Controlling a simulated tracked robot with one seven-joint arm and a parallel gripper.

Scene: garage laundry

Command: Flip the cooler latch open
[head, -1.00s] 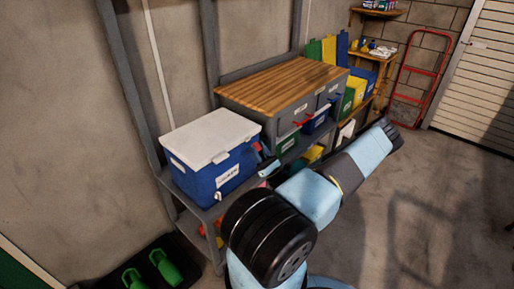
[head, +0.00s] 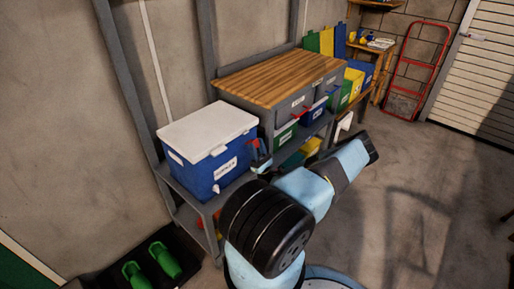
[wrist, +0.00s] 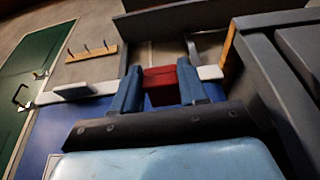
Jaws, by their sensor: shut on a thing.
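The cooler (head: 203,160) is a blue box with a white lid (head: 205,127), standing on the shelf; the lid looks closed. A small red piece (head: 254,143), which looks like the latch, shows at the front right of the cooler, below the lid edge. My gripper (head: 261,160) is at that corner. In the wrist view its two blue fingers (wrist: 158,88) stand on either side of the red latch (wrist: 160,80) and are shut on it. The lid edge runs as a white strip behind the fingers. Whether the latch is tilted is hard to tell.
A grey cabinet with a wooden top (head: 280,76) stands close to the right of the cooler. A white tab (head: 217,150) sits on the lid's front edge. The floor on the right is clear.

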